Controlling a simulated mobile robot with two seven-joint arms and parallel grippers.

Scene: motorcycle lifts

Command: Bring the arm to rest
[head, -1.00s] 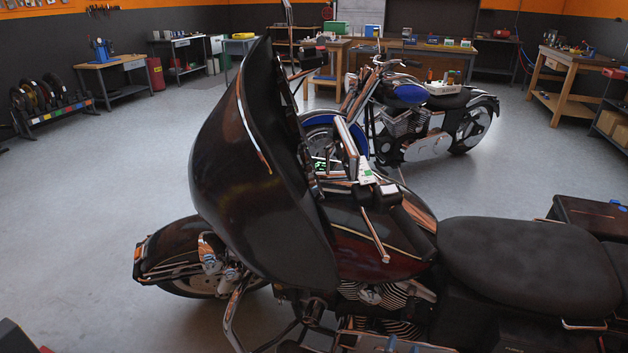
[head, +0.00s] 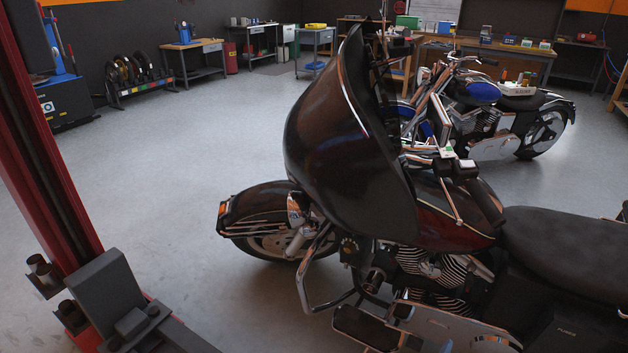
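Neither of my arms nor grippers shows in the head view. A dark motorcycle with a large black fairing (head: 335,140) fills the middle and right of the view, close in front of me. Its front wheel and fender (head: 262,225) point left, and its black seat (head: 570,250) reaches the right edge. Its rear is cut off by the picture edge.
A red post (head: 50,160) with a dark bracket (head: 115,300) stands close at the left. A blue motorcycle (head: 480,110) stands behind the dark one. Open floor (head: 170,160) lies between.

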